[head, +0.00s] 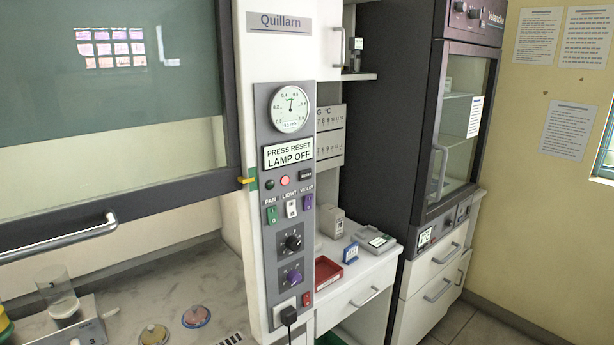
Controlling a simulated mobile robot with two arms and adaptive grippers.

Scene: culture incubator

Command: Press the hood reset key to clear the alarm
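The hood's grey control panel (262,125) stands on the white column in the middle of the head view. Its display (288,152) reads "PRESS RESET LAMP OFF". Neither of my grippers shows, and nothing covers the panel.
A dial gauge (290,109) sits above the display; black (293,242) and purple (293,277) knobs sit below. A plug (289,315) with a cord juts out low. The hood sash (120,190) with its handle is at left. An incubator (450,140) stands at right.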

